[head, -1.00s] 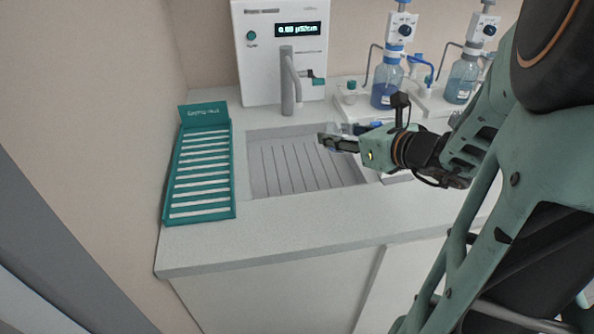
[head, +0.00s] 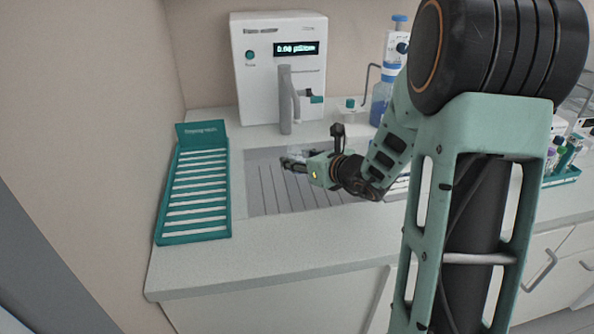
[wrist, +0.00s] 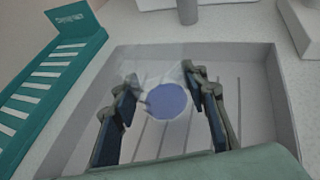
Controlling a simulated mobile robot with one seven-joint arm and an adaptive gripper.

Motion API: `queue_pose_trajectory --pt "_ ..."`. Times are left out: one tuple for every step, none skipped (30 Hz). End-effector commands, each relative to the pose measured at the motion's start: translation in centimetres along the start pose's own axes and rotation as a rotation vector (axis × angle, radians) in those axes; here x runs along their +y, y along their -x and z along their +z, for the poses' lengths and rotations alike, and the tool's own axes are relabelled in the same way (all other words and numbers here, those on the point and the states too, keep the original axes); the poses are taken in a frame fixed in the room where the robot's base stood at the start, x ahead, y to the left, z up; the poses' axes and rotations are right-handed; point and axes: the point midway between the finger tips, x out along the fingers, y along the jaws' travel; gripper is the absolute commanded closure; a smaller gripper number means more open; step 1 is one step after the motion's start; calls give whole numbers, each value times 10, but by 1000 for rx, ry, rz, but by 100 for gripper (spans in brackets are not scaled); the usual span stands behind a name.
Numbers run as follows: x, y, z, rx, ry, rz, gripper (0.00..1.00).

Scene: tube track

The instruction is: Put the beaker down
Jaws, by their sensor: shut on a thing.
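The beaker (wrist: 168,101) is clear glass and hard to make out; a round blue patch shows inside its outline in the wrist view. My gripper (wrist: 160,92) has a finger on each side of the beaker and is shut on it. In the head view my gripper (head: 287,163) is over the sunken grey sink (head: 262,196), with only a faint trace of the beaker (head: 297,152) behind it. I cannot tell how far the beaker's base is above the ribbed sink floor.
A teal rack with white slats (head: 196,193) lies left of the sink. A white machine with a display (head: 262,75) and a grey spout (head: 285,100) stands behind it. A blue dispenser bottle (head: 380,105) is partly hidden by my arm. The counter front (head: 215,264) is clear.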

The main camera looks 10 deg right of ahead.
Motion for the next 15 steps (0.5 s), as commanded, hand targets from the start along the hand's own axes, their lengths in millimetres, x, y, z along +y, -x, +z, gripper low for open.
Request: queue_pose_trajectory --pt "2 -6 -5 1 -1 3 78" --pt "2 -10 -8 2 -1 3 78" --pt "1 -12 -16 4 -3 2 78" --pt "1 -14 -21 4 -4 2 78" --pt "2 -15 -25 3 -3 3 78" --pt "2 -17 -30 3 -3 2 78" --pt "1 -18 -32 2 -2 1 78" --pt "1 -18 -32 1 -1 1 78" --pt "1 -18 -32 0 0 0 78" --pt "1 -18 -32 0 1 0 78" --pt "1 -18 -31 0 1 0 78" --pt "1 -18 -31 0 1 0 78" --pt "1 -18 -31 0 1 0 78" --pt "1 -18 -31 0 1 0 78" --pt "1 -18 -32 0 1 1 78"
